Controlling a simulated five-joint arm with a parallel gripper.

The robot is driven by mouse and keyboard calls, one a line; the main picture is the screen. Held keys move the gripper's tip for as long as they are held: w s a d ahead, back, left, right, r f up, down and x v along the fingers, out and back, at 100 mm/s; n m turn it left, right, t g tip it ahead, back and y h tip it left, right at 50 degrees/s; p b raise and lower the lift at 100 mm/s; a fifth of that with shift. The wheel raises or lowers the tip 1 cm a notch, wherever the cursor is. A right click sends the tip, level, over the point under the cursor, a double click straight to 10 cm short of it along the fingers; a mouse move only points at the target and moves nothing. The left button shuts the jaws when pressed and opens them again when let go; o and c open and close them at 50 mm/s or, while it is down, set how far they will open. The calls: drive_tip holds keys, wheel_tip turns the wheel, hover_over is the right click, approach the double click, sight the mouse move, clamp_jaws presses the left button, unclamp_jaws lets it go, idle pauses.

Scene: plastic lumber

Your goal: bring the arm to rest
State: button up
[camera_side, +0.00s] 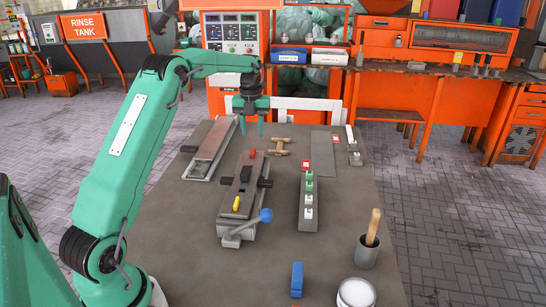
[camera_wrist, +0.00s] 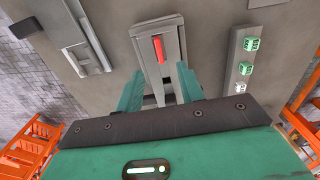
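My green arm reaches over the grey work table (camera_side: 190,255) in the side view. My gripper (camera_side: 260,130) points down above the far part of the table, beyond the clamp fixture. In the wrist view my gripper (camera_wrist: 160,85) shows two green fingers spread well apart, with nothing held between them. The grey clamp fixture (camera_side: 240,195) lies below and on the near side, with a red piece and a yellow piece on it. The red piece (camera_wrist: 158,49) shows between the fingers in the wrist view, but apart from them.
A grey rail (camera_side: 308,205) with green and white blocks stands right of the fixture. A long tray (camera_side: 211,145) lies left. A wooden spool-like piece (camera_side: 279,147), a grey cup (camera_side: 367,252) with a wooden handle, a blue block (camera_side: 297,279) and a white bowl (camera_side: 356,293) also stand on the table.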

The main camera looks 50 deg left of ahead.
drive_tip(key=s+d+r+n+t, duration=0.1)
drive_tip(key=s+d+r+n, duration=0.45)
drive_tip(key=d, duration=0.25)
drive_tip(key=s+d+r+n+t, duration=0.2)
drive_tip(key=s+d+r+n, duration=0.3)
drive_tip(key=d+r+n, duration=0.25)
drive_tip(key=s+d+f+n+t, duration=0.1)
drive_tip(key=s+d+f+n, duration=0.1)
drive_tip(key=s+d+n, duration=0.3)
drive_tip(key=s+d+f+n+t, duration=0.1)
drive_tip(key=s+d+n, duration=0.5)
drive_tip(key=s, duration=0.8)
drive_tip(key=shift+s+f+n+t, duration=0.15)
drive_tip(key=shift+f+n+t, duration=0.25)
drive_tip(key=shift+n, duration=1)
drive_tip(key=shift+d+f, duration=0.1)
